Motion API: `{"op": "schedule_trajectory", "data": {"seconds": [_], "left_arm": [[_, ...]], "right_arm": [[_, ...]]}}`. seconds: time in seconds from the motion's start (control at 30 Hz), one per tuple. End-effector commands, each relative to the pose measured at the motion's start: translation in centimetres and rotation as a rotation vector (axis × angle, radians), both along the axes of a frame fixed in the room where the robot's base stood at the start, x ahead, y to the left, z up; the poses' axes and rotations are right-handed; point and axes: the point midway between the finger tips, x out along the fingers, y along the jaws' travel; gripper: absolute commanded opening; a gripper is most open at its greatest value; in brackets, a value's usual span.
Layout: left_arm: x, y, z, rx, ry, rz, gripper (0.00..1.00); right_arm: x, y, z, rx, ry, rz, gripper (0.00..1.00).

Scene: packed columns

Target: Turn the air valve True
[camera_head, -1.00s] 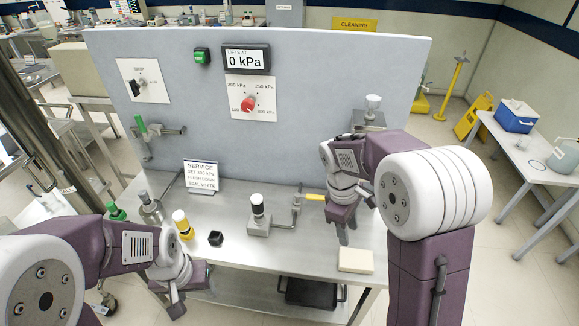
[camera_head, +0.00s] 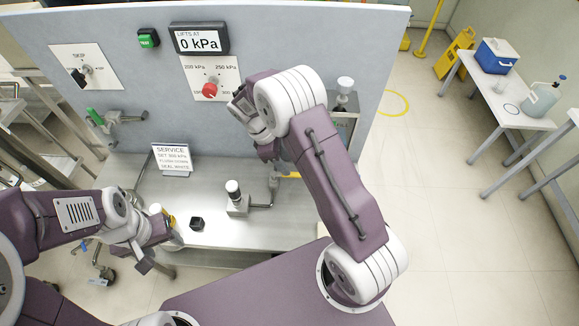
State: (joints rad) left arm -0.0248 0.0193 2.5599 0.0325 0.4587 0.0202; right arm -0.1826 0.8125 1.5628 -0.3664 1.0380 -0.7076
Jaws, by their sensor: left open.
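A small valve with a yellow lever (camera_head: 291,175) stands on the bench at the end of a thin pipe. A second valve with a green lever (camera_head: 95,117) sits on a pipe at the panel's left side. I cannot tell from labels which is the air valve. My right gripper (camera_head: 277,160) is just above and behind the yellow lever, partly hidden by its own arm; its finger gap is not clear. My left gripper (camera_head: 160,254) is open at the bench's front left edge, beside a yellow-and-white bottle (camera_head: 168,219).
The panel (camera_head: 150,60) carries a red knob (camera_head: 209,90), a black switch (camera_head: 79,77), a green button (camera_head: 148,38) and a display (camera_head: 199,39) reading 0 kPa. A service sign (camera_head: 172,159), a capped fitting (camera_head: 235,199) and a small black cup (camera_head: 197,224) stand on the bench.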

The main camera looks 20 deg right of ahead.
Motion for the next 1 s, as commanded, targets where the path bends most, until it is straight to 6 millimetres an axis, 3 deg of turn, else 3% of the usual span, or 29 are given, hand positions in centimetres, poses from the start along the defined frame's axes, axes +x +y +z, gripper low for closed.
{"op": "schedule_trajectory", "data": {"seconds": [0.2,0.53,0.57,0.7,1.0], "left_arm": [[0.0,0.0,0.8,0.000,0.000,0.000,0.57],[0.0,0.0,0.8,0.000,0.000,0.000,0.57],[0.0,0.0,0.8,0.000,0.000,0.000,0.57],[0.0,0.0,0.8,0.000,0.000,0.000,0.57],[0.0,0.0,0.9,0.000,0.000,0.000,0.57]], "right_arm": [[-0.7,-1.3,-3.2,-0.001,0.002,0.000,0.40],[-0.8,-1.5,-4.1,-0.001,-0.001,-0.001,0.40],[-0.8,-1.5,-4.1,-0.001,-0.001,-0.001,0.37],[-0.8,-1.5,-4.1,-0.001,-0.001,-0.001,0.00],[-0.7,-1.5,-4.0,-0.001,-0.001,-0.001,0.00]]}}
